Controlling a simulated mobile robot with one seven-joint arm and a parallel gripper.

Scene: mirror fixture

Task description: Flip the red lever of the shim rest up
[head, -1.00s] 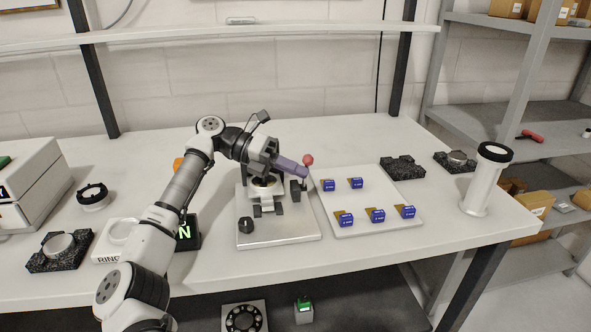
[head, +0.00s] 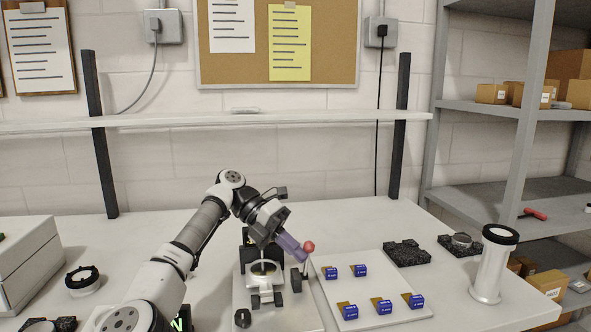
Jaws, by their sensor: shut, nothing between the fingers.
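The shim rest is a fixture on a pale base plate (head: 250,318) at the front middle of the bench, with a dark upright and a round pale seat (head: 263,268). Its lever ends in a red ball knob (head: 309,247) on the right side. Below the knob, a short stem runs down by a dark block. My gripper (head: 301,256) has purple fingers, shut and empty, slanting down to the right. Their tips are just left of and slightly below the red knob. I cannot tell whether they touch it. The fingers and gripper body cover part of the fixture.
A white tray (head: 388,262) with several blue-and-tan shims lies right of the fixture. Dark textured blocks (head: 407,252) sit behind it. A white post with a black top (head: 492,268) stands at the right. A shelf board (head: 300,118) crosses behind the bench.

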